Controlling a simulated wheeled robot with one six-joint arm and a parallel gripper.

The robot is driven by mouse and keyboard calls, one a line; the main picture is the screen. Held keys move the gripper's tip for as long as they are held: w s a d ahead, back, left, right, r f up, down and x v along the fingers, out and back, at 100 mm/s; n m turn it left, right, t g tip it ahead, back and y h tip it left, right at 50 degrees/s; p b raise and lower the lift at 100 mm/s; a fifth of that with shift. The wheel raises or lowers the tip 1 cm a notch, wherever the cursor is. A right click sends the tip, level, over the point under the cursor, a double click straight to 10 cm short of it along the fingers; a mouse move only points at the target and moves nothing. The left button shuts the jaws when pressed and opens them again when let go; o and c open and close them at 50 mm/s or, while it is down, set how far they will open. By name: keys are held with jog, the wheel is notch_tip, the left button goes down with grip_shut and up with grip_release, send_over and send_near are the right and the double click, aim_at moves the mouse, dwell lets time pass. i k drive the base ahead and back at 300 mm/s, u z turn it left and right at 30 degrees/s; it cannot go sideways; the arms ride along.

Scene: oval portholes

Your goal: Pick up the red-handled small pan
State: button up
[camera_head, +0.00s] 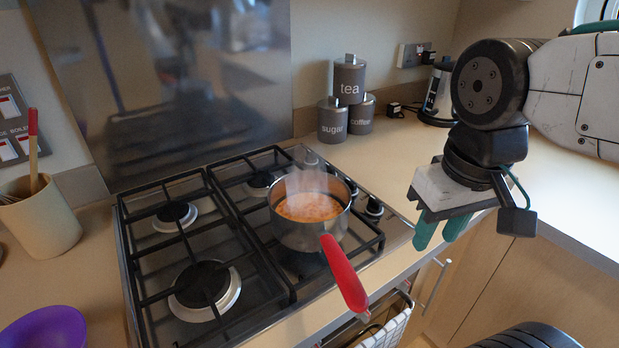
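The small pan (292,235) is silver with a red handle (343,273). It sits upright on the front right burner of the gas hob, with orange food and steam in it. Its handle points toward me and to the right, reaching over the counter's front edge. My gripper (440,230) hangs to the right of the pan, with its teal fingers pointing down. There is a visible gap between the two fingers, and nothing shows between them. It is apart from the pan and its handle.
The black-grated hob (132,262) fills the middle. Tea, sugar and coffee canisters (332,122) and a kettle (440,92) stand behind. A utensil pot (42,225) and a purple bowl (45,330) are at left.

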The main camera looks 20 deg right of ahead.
aim_at(310, 206)
jog(key=k, duration=0.5)
jog(key=u, duration=0.95)
jog(key=k, duration=0.85)
jog(key=z, duration=1.4)
jog(key=i, duration=0.5)
